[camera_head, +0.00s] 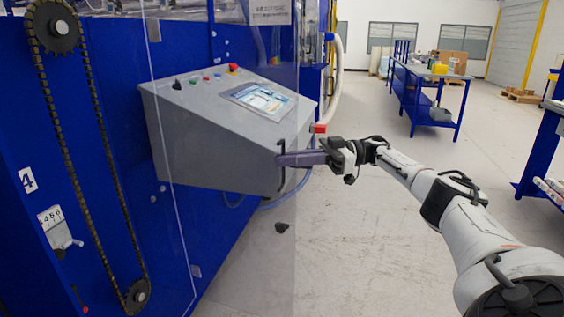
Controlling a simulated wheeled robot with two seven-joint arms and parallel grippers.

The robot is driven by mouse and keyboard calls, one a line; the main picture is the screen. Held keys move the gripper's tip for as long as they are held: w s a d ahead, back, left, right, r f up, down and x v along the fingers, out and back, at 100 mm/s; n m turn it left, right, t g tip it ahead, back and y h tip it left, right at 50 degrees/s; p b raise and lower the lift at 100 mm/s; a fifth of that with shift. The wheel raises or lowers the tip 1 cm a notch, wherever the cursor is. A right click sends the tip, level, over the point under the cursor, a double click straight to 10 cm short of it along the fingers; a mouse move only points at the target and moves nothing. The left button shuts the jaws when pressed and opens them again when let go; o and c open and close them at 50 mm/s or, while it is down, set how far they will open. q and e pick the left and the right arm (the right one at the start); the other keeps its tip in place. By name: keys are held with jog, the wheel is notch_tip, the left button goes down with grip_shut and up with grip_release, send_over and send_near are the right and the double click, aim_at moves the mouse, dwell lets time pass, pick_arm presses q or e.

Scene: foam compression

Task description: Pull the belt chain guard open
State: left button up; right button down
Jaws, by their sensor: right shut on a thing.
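The belt chain guard (240,245) is a clear panel in front of the blue machine. Its thin pale left edge runs down left of the grey control box, and its right side reaches my right gripper. A dark upright handle (281,178) is near its right edge. My right gripper (284,160) comes from the right and is shut on this handle, with its fingers roughly level. The belt chain (92,90) runs between an upper and a lower sprocket, left of the panel. The guard's exact angle is hard to tell. My left gripper is out of view.
A grey control box (200,135) with a screen and buttons juts out behind the clear panel. Blue workbenches (425,95) stand at the back right, and another blue frame is at the right edge. The concrete floor between them is clear.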

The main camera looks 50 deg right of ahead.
jog(key=shift+w+a, duration=0.25)
